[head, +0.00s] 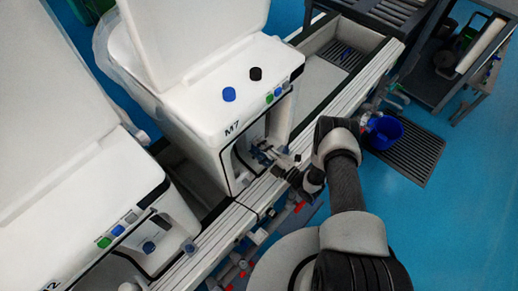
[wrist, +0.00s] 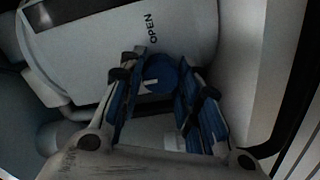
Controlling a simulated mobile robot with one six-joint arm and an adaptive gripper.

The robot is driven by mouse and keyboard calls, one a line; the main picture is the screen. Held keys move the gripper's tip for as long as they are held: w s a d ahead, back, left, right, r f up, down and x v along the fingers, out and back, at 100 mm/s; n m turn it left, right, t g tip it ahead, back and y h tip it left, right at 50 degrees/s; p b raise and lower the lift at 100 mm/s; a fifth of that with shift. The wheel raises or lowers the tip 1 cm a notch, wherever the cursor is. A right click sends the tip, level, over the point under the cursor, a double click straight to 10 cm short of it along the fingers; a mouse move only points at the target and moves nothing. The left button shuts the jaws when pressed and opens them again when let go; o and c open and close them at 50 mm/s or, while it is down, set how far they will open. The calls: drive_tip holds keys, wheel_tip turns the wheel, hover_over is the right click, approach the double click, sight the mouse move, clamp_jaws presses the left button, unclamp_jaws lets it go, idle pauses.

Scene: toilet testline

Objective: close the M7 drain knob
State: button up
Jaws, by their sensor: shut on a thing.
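The M7 unit (head: 215,110) is a white toilet unit in the middle of the head view, with an open recess in its front. My gripper (head: 268,154) reaches into that recess from the right. In the wrist view the blue drain knob (wrist: 160,76) sits on a white body, just below the printed word OPEN. A pale mark shows on the knob's face. My gripper (wrist: 160,88) has its two blue-padded fingers on either side of the knob and is shut on it. The fingers hide the knob's sides. In the head view the knob cannot be told apart from the fingers.
A blue knob (head: 229,94) and a black knob (head: 255,73) stand on top of the M7 unit. Another white unit (head: 75,190) stands at the left. A rail (head: 335,110) runs along the front. A blue bucket (head: 384,132) stands at the right, near open blue floor.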

drive_tip(key=o, duration=1.1)
drive_tip(key=shift+c, duration=0.2)
drive_tip(key=v, duration=1.2)
